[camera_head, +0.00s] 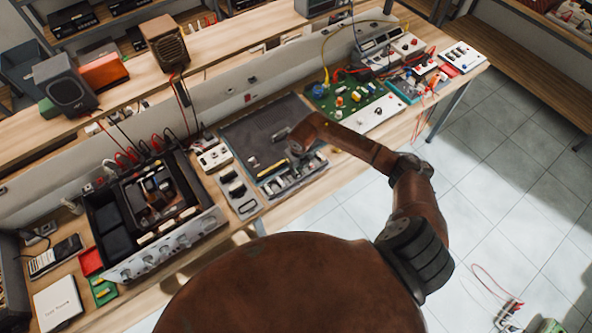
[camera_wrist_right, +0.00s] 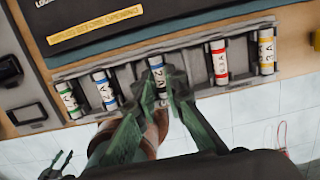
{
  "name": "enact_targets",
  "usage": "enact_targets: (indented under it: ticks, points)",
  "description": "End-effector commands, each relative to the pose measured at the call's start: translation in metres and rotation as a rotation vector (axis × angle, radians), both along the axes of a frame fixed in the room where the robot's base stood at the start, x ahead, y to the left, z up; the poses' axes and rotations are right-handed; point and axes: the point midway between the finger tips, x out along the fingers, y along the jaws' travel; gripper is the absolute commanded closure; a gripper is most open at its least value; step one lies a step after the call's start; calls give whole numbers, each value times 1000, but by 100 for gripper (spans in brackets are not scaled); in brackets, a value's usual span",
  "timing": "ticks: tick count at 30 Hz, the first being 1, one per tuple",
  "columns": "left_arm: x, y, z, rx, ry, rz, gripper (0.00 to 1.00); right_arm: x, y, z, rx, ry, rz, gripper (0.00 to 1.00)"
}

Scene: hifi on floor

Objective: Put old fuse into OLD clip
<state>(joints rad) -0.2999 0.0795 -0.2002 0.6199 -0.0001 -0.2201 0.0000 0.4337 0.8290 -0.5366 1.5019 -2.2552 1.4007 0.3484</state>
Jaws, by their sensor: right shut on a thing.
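My right gripper (camera_wrist_right: 160,94) is shut on a white fuse with a dark blue band (camera_wrist_right: 156,68), in the middle of the fuse tray (camera_wrist_right: 200,92). The fuse's lower part is between the fingers; I cannot tell whether it is clear of the tray. In the head view my right gripper (camera_head: 297,149) is over the workbench, at the tray (camera_head: 322,164). I cannot tell from its looks whether this fuse is the old one. A dark clip (camera_wrist_right: 9,71) and a framed slot (camera_wrist_right: 28,114) lie left of the tray; no OLD label is readable. My left gripper is not in view.
Other fuses stand in the tray: green-banded (camera_wrist_right: 68,100), blue-banded (camera_wrist_right: 105,90), red-banded (camera_wrist_right: 219,62) and yellow-banded (camera_wrist_right: 266,51). An opened hi-fi unit (camera_head: 185,233) is left of the clip panel (camera_head: 234,186). A green circuit board (camera_head: 322,97) lies right of the dark mat (camera_head: 245,127).

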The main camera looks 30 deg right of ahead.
Motion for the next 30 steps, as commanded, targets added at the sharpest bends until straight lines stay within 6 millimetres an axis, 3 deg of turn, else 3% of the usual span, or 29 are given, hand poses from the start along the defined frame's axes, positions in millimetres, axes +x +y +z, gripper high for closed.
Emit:
enact_targets:
  ticks: [9,20,30]
  points:
    - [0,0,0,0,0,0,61,0,0,0,0,0,0,70]
    - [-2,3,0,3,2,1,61,0,0,5,0,-1,0,69]
    - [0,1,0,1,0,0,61,-7,-2,66,-3,-3,2,69]
